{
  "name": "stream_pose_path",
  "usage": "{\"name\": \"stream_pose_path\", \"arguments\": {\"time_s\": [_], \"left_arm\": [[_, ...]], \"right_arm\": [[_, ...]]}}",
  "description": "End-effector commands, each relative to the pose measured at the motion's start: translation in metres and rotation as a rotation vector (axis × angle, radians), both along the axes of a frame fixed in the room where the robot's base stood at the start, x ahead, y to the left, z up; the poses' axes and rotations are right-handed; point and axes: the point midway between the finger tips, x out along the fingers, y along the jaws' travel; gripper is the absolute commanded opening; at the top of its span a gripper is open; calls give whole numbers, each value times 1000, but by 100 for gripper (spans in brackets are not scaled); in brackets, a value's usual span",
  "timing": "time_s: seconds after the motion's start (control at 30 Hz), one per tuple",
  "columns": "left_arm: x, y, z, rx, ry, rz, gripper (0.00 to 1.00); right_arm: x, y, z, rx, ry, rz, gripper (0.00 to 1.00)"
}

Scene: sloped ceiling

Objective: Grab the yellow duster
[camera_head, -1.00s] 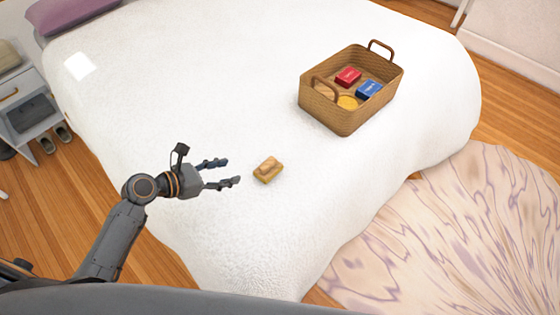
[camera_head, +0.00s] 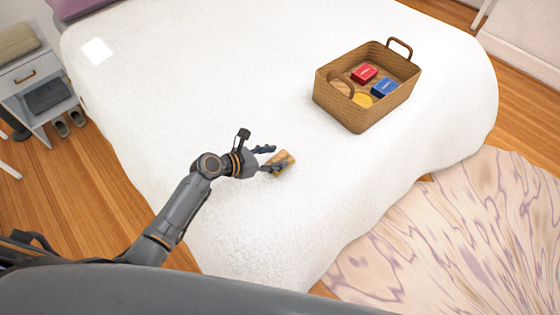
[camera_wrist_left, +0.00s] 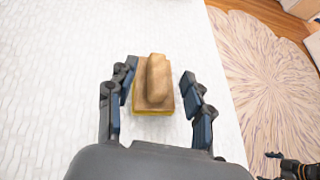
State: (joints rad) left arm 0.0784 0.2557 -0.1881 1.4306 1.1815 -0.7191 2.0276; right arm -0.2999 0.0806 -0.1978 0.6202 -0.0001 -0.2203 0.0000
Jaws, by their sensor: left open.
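The yellow duster (camera_head: 284,161) lies on the white bed. It has a tan wooden back with a raised handle and a yellow underside edge, seen closer in the left wrist view (camera_wrist_left: 155,84). My left gripper (camera_head: 268,159) is open at the duster, and its fingers partly cover it in the head view. In the left wrist view the duster sits between the two spread fingers (camera_wrist_left: 156,92), with a visible gap on the right; the left finger is close to its edge. My right gripper is not seen in the head view; a dark part at the lower right of the wrist view is unclear.
A wicker basket (camera_head: 342,108) with two upright handles stands on the bed (camera_head: 200,90) to the right, holding a red box (camera_head: 364,73), a blue box (camera_head: 385,88) and a yellow item (camera_head: 362,100). A nightstand (camera_head: 30,75) is at left. The bed around the duster is clear.

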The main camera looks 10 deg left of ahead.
Motion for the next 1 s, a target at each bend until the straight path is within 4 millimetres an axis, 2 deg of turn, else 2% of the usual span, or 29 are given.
{"name": "stream_pose_path", "arguments": {"time_s": [0.23, 0.4, 0.47, 0.5, 0.83, 1.0], "left_arm": [[1, -1, -1, 1, 1, 0, 49], [1, -1, -1, 1, 1, 0, 15], [1, -1, -1, 1, 1, 0, 3], [1, -1, -1, 1, 1, 0, 0], [1, -1, 0, 1, 0, 0, 0], [1, -1, 13, 1, -2, 0, 0]], "right_arm": [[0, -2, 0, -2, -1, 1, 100], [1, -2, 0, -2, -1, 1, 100], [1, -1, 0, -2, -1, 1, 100], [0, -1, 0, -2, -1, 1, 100], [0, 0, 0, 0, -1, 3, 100], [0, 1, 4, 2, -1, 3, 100]]}}
